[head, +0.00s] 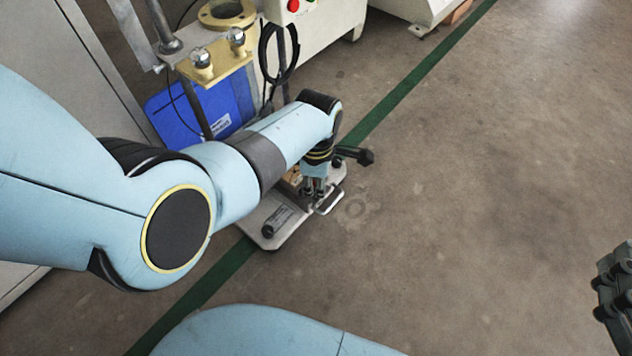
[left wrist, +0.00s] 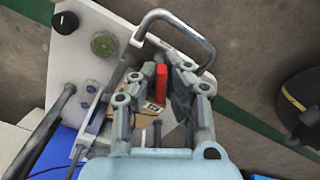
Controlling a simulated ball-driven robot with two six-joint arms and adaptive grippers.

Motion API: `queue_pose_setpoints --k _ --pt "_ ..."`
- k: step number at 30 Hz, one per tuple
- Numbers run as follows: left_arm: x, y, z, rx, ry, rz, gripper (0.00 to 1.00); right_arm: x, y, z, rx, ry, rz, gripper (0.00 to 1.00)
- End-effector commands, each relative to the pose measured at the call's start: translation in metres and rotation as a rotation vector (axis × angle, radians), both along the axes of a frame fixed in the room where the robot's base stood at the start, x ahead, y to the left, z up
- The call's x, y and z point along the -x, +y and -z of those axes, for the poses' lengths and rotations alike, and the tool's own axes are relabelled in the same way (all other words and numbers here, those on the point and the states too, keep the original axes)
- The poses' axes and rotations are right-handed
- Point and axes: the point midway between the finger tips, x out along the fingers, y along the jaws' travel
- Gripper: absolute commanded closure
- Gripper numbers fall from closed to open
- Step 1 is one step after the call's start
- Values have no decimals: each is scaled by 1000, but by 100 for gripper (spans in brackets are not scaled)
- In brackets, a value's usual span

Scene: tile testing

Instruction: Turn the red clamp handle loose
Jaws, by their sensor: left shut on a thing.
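The red clamp handle (left wrist: 161,83) shows as a short red bar between the two fingers of my left gripper (left wrist: 157,75) in the left wrist view. The gripper is shut on it. In the head view my left gripper (head: 314,189) points down over a pale metal base plate (head: 290,235), and the handle is hidden there. A tan block (left wrist: 146,106) with a dark marking lies below the handle, between the fingers. My right gripper (head: 613,295) is partly cut off at the right edge of the head view, away from the plate; its jaws are unclear.
A bent metal bar handle (left wrist: 207,52) rises from the plate edge close to my left fingers. A blue box (head: 190,110) and a machine (head: 330,18) stand behind. Open floor (head: 480,200) lies to the right, crossed by a green line (head: 415,75).

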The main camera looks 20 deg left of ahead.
Motion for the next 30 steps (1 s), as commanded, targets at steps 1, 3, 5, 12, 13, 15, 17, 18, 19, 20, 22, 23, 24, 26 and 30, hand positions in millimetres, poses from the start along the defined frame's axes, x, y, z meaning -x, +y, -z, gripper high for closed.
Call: queue_pose_setpoints --k 1,3,5,12,13,15,17,18,19,20,22,23,24,26,30 --pt "2 1 1 -1 5 1 100 0 0 0 0 0 0 82" --pt "2 1 1 -1 6 2 100 0 0 0 0 0 0 82" --pt "2 1 1 -2 6 -3 100 0 0 0 0 0 0 82" --pt "2 1 1 -3 6 -318 100 -1 0 -4 0 -4 1 82" --pt "3 1 1 -3 6 -365 100 -1 0 -4 0 -5 1 82" --pt "3 1 1 -3 7 -450 100 -1 0 -5 0 -5 1 82" --pt "3 1 1 -3 7 -496 100 -1 0 -5 0 -5 1 82" --pt "3 1 1 -3 8 -513 100 -1 0 -5 0 -5 1 82" --pt "3 1 2 -4 8 -520 100 -1 0 -5 0 -5 1 82" --pt "4 1 2 -4 8 -523 100 -1 0 -5 0 -5 1 82" --pt "4 1 2 -4 8 -522 100 -1 0 -5 0 -5 1 82" --pt "4 1 2 -4 8 -522 100 -1 0 -5 0 -5 1 82" --pt "4 1 2 -4 8 -521 100 -1 0 -4 0 -5 1 82" --pt "4 1 2 -4 8 -527 100 -1 0 -5 0 -5 1 82" --pt "4 2 2 -5 8 -673 100 -1 0 -6 -1 -7 0 82"
